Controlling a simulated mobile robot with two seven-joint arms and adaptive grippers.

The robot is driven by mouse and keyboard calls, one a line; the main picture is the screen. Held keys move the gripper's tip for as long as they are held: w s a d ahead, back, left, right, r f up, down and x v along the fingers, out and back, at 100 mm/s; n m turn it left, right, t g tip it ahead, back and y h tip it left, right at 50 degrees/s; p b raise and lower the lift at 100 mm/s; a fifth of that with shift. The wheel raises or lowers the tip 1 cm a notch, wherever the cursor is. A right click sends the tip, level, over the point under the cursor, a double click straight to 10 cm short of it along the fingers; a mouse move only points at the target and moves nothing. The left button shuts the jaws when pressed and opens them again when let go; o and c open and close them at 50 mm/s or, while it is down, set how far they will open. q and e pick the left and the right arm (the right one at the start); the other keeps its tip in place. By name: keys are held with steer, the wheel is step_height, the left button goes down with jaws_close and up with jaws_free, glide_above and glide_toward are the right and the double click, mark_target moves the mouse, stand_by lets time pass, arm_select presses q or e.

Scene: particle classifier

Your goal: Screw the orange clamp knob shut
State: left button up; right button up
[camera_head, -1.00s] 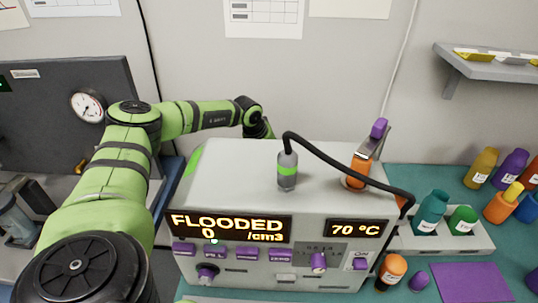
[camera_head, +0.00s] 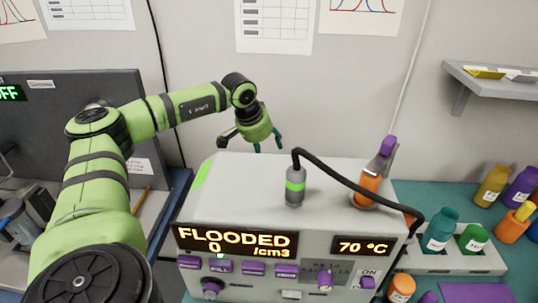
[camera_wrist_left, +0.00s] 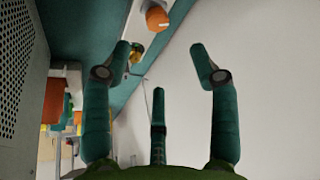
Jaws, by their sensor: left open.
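My left gripper (camera_head: 254,143) hangs just behind the machine's back top edge, fingers pointing down, empty. In the left wrist view its three teal fingers (camera_wrist_left: 158,65) are spread with nothing between them. An orange block (camera_wrist_left: 55,100) shows at left there, beside the perforated panel; I cannot tell what it is. My right gripper is out of view.
A black hose (camera_head: 350,175) arches over the machine top from a grey nozzle (camera_head: 294,187). Bottles and a white rack (camera_head: 447,262) stand on the teal table at right. A dark panel (camera_head: 60,100) stands at left. The wall (camera_head: 330,95) is close behind the machine.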

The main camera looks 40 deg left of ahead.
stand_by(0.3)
arm_select(q)
steer(key=w+f+m+g+y+p, duration=0.1)
steer(key=f+m, duration=0.2)
steer(key=m, duration=0.3)
steer(key=w+d+f+m+g+y+p, duration=0.1)
steer(key=w+f+m+g+y+p, duration=0.1)
steer(key=m, duration=0.4)
steer(key=w+f+m+g+y+p, duration=0.1)
steer(key=w+f+m+p, duration=0.1)
steer(key=f+m, duration=0.3)
steer(key=shift+w+d+m+g, duration=0.1)
steer(key=shift+d+m+g, duration=0.2)
steer(key=shift+m, duration=0.4)
steer(key=shift+a+f, duration=0.3)
steer(key=shift+f, duration=0.35)
